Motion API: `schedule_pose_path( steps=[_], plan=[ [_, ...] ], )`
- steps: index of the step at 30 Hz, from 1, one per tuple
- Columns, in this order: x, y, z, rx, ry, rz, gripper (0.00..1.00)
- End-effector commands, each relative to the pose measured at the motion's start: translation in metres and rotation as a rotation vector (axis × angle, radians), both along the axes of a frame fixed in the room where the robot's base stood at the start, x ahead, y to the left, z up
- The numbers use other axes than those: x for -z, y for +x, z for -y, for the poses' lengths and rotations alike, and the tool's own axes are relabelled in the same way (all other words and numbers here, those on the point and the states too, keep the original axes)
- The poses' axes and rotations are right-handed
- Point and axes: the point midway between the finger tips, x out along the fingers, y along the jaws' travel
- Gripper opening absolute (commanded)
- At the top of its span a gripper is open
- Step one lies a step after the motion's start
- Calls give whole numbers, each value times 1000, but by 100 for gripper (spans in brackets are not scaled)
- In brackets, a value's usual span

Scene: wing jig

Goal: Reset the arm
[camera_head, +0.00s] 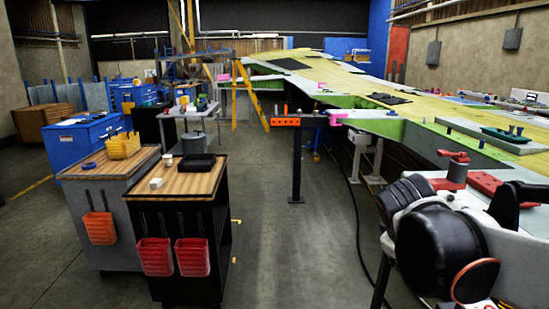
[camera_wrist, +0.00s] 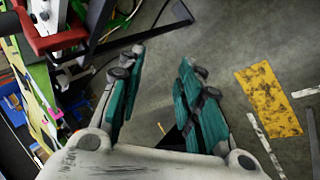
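My gripper (camera_wrist: 158,78) shows in the wrist view with its two teal-padded fingers spread apart. Nothing is between them, and grey floor (camera_wrist: 150,70) shows through the gap. The gripper cannot be made out in the head view. The wing jig (camera_head: 405,128) runs along the right side of the head view, with a yellow-green top and a grey near edge.
A black cart (camera_head: 190,225) with a wooden top and red bins stands at front left, beside a grey cart (camera_head: 100,200). A yellow ladder (camera_head: 252,95) stands farther back. Open floor (camera_head: 290,235) lies between carts and jig. A worn yellow patch (camera_wrist: 268,98) marks the floor.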

Motion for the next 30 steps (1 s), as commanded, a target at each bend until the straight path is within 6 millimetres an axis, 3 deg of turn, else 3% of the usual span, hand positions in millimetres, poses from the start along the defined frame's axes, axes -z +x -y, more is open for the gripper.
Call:
schedule_pose_path(
  steps=[1,6,13,19,30],
  plan=[
    [4,-17,-6,31,62,27,33],
    [17,-64,-33,149,287,110,33],
    [39,-114,-65,306,563,193,33],
    [48,-133,-79,382,688,223,33],
    [49,-135,-81,393,706,227,33]
  ],
)
